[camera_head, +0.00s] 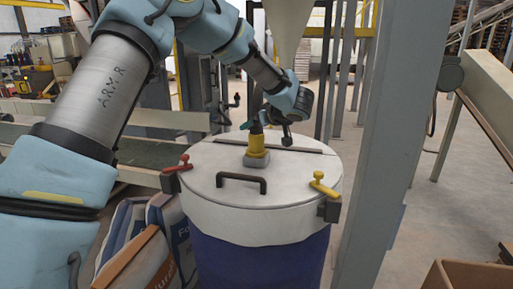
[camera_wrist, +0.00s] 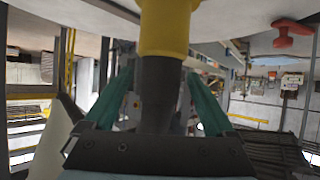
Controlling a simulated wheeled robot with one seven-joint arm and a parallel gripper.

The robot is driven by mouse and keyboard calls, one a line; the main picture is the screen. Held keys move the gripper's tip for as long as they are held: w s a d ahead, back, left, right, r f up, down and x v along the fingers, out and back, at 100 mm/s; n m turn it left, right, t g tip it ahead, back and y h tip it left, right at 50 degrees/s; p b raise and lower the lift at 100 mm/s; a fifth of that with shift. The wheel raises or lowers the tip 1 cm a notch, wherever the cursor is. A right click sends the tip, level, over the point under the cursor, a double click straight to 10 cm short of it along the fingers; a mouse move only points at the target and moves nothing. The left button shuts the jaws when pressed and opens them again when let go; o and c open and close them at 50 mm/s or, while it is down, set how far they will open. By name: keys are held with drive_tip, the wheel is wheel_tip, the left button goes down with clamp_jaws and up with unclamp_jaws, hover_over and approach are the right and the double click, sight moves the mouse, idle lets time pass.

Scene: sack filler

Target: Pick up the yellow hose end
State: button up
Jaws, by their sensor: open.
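The yellow hose end (camera_head: 256,152) stands upright on the pale lid (camera_head: 210,160) of a drum. A dark hose section (camera_head: 257,118) rises from its top. The wrist view shows the yellow hose end (camera_wrist: 165,25) at the top centre, with the dark section (camera_wrist: 158,95) running down from it. My gripper (camera_head: 250,124) is at the dark section, just above the yellow part. In the wrist view the green fingers of my gripper (camera_wrist: 160,78) stand apart, one on each side of the dark section, with gaps visible. The arm partly hides the upper hose.
The lid carries a dark handle (camera_head: 242,179), a red clamp (camera_head: 178,164) and a yellow clamp (camera_head: 323,184). A grey column (camera_head: 385,130) stands close on the right. Filled sacks (camera_head: 140,250) lean at the lower left. A pale cone (camera_head: 288,30) hangs above.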

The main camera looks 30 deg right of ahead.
clamp_jaws()
idle(0.7)
